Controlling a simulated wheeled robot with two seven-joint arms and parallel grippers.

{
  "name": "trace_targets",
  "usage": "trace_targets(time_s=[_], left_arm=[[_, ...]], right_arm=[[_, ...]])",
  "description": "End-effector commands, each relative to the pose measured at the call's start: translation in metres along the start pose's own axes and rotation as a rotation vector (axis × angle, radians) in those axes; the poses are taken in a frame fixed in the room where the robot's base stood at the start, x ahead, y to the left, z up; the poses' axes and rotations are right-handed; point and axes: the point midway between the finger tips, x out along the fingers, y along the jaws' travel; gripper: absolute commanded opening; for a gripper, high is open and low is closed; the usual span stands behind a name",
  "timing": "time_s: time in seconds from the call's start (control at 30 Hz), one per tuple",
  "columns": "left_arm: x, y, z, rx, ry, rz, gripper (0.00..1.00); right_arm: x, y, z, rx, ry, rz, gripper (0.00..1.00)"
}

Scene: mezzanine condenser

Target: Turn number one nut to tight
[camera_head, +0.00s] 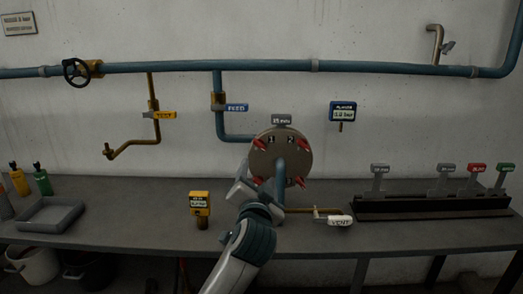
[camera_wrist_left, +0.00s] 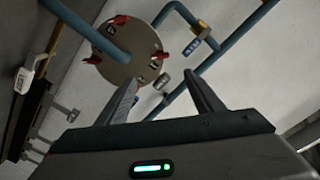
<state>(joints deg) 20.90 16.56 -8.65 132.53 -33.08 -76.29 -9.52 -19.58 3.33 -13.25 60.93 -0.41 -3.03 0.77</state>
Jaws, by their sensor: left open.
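A round brownish flange plate (camera_head: 265,160) stands upright on a blue pipe above the bench. Several red wing-shaped nuts sit around its rim, including an upper left nut (camera_head: 260,143) and an upper right nut (camera_head: 302,146). Small number tags sit beside the nuts, too small to read surely. My left gripper (camera_head: 243,180) is at the plate's lower left, partly hidden by its own wrist. In the left wrist view its fingers (camera_wrist_left: 163,77) are spread and empty, with the plate (camera_wrist_left: 120,50) and a red nut (camera_wrist_left: 160,55) beyond them. My right gripper is not in view.
A blue pipe with a black handwheel (camera_head: 76,71) crosses the wall. A yellow gauge (camera_head: 199,203) stands left of my arm. A vent pipe with a white tag (camera_head: 340,221) lies right. A rack with several tagged tools (camera_head: 430,207) stands at right. A grey tray (camera_head: 48,216) is at left.

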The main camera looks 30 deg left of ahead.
Motion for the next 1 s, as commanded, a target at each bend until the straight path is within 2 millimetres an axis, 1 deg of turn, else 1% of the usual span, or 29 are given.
trace_targets(time_s=[0.17,0.27,0.37,0.47,0.63,1.0], left_arm=[[0.005,0.0,0.0,0.001,-0.001,0.001,0.61],[0.012,0.0,0.0,0.001,-0.001,0.0,0.61],[0.023,-0.001,-0.001,0.003,-0.001,-0.001,0.61],[0.037,-0.001,-0.001,0.002,-0.001,0.0,0.61],[0.067,-0.001,-0.001,0.003,-0.003,-0.001,0.61],[0.133,-0.001,-0.001,0.003,-0.003,0.0,0.61]], right_arm=[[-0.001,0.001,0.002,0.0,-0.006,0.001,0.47],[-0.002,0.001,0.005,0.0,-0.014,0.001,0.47],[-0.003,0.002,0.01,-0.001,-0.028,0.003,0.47],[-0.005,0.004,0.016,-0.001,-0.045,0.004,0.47],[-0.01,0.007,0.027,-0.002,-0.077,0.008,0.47],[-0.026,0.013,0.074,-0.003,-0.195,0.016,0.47]])
